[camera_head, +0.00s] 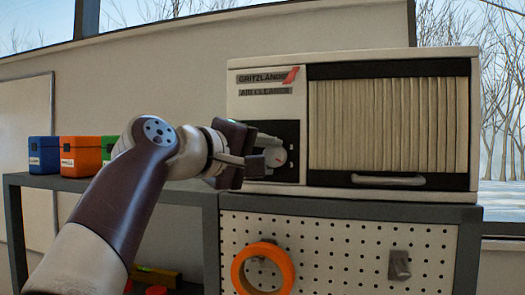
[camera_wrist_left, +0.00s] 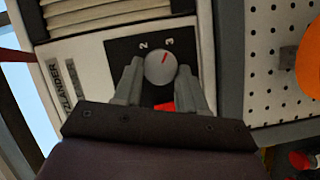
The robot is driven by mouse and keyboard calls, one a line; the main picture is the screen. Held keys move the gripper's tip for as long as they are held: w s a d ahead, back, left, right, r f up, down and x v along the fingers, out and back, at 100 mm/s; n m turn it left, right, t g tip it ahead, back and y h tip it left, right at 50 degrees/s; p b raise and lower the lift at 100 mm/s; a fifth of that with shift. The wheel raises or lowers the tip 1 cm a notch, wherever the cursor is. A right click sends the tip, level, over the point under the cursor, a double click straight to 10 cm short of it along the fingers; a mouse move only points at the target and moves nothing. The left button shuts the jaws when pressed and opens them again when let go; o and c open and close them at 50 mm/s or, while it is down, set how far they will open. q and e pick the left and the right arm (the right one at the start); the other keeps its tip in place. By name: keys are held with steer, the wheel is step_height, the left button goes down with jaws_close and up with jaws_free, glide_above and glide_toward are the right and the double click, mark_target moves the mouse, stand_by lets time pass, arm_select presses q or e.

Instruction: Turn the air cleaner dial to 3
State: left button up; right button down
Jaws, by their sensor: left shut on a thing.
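The air cleaner (camera_head: 390,62) is a cream box with a pleated filter front, standing on a grey bench. Its round grey dial (camera_head: 275,157) sits on a black panel at its left side. My left gripper (camera_head: 268,152) is shut on the dial, one finger on each side. In the left wrist view the dial (camera_wrist_left: 160,69) shows between the fingertips of the gripper (camera_wrist_left: 160,80). Its short red mark points up and slightly right, towards the printed 3; a 2 stands to the left. A red patch shows below the dial, partly hidden. My right gripper is not in view.
Blue (camera_head: 44,153), orange (camera_head: 80,155) and green bins stand on the shelf at left, behind my arm. An orange ring (camera_head: 238,277) hangs on the pegboard (camera_head: 340,240) below the air cleaner. The filter door has a grey handle (camera_head: 388,180) right of the dial.

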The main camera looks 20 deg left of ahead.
arm_select(q)
steer(key=shift+f, duration=0.15)
steer(key=o, duration=1)
steer(key=shift+o, duration=0.2)
steer(key=shift+s+d, duration=0.1)
